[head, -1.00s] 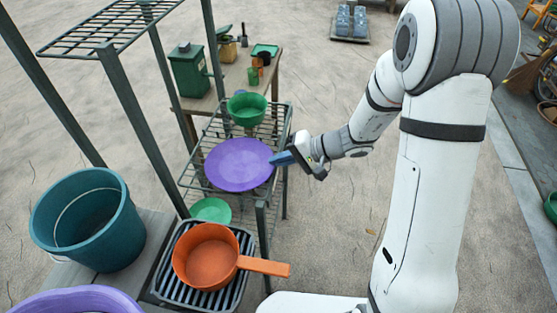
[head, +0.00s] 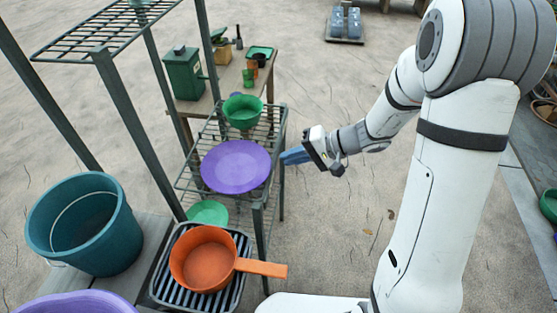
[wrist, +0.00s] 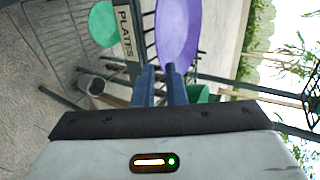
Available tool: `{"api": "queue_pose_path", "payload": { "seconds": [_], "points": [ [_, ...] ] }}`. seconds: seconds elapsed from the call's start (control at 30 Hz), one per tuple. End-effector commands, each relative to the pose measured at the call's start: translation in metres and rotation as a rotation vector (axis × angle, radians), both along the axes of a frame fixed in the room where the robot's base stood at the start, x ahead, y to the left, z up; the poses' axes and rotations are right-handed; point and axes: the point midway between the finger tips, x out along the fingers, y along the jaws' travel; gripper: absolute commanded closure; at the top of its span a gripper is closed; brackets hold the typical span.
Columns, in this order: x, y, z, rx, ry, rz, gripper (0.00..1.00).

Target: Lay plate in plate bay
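The purple plate (head: 236,167) lies on the middle wire shelf (head: 268,121) of the dark rack, in front of a green bowl. It also shows in the wrist view (wrist: 177,32), beyond my fingertips. A shelf label reading PLATES (wrist: 126,33) is beside it there. My gripper (head: 285,157) is just right of the plate and apart from it, with its blue fingers pointing at the shelf. In the wrist view my gripper (wrist: 160,72) has a gap between its two fingers and nothing in it.
The green bowl (head: 244,111) stands at the back of the shelf. A green plate (head: 208,212) is lower down. An orange pan (head: 203,259) sits on a slatted tray, handle to the right. A teal bucket (head: 84,225) stands left. Ground right of the rack is clear.

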Motion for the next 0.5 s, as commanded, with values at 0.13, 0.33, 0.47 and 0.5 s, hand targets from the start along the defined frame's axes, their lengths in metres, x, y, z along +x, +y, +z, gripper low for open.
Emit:
{"api": "queue_pose_path", "payload": {
  "seconds": [0.13, 0.33, 0.47, 0.5],
  "points": [
    [-0.001, -0.029, 0.017, -0.001, -0.003, -0.004, 0.89],
    [-0.003, -0.053, 0.032, -0.001, -0.002, -0.001, 0.89],
    [-0.004, -0.059, 0.036, -0.002, -0.002, 0.001, 0.89],
    [-0.004, -0.06, 0.036, -0.002, -0.001, 0.002, 0.89]
  ]
}}
